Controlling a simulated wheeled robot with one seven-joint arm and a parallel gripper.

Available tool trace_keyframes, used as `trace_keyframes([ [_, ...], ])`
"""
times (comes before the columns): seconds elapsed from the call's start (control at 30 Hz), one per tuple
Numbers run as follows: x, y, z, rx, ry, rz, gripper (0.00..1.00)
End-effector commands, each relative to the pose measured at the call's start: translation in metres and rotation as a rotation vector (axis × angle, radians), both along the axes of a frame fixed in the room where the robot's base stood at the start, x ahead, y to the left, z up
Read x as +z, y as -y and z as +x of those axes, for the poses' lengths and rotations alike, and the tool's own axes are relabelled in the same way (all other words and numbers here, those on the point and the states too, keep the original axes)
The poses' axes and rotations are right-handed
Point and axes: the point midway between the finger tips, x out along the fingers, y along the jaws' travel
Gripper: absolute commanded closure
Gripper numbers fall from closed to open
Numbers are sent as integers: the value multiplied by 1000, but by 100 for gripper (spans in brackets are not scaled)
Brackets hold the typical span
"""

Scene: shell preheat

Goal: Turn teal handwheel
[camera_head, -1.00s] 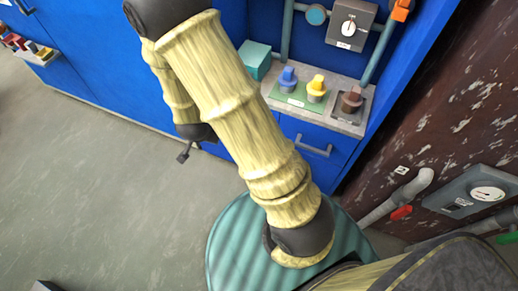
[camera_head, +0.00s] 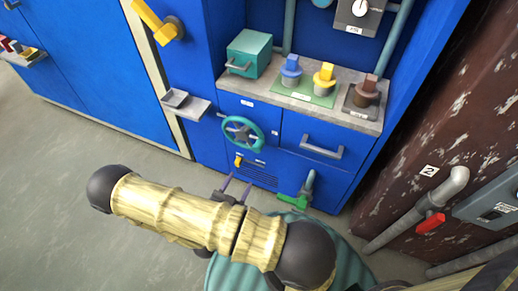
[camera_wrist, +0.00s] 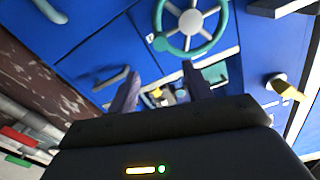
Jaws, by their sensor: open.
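The teal handwheel (camera_head: 243,134) has a grey spoked hub and is mounted on the blue cabinet front below the counter. It also shows at the top of the wrist view (camera_wrist: 190,22), partly cut off by the frame edge. My gripper (camera_head: 237,186) is open and empty, below the wheel in the head view and apart from it. In the wrist view its two purplish fingers (camera_wrist: 158,85) are spread and point toward the cabinet, with nothing between them touching. My arm hides part of the floor and the lower cabinet.
A yellow lever (camera_head: 240,160) sits just below the wheel. A small grey tray (camera_head: 185,103) juts out at left. The counter (camera_head: 345,118) overhangs above. Floor at left is clear.

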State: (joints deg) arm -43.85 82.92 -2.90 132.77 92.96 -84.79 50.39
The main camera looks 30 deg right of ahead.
Motion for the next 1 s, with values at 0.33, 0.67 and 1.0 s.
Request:
trace_keyframes([
  [0.33, 1, 3, 3, -3, -2, 3, 50],
  [0.67, 0, 39, 30, -7, -1, 4, 50],
  [1.0, 0, 86, 67, -5, -1, 5, 50],
])
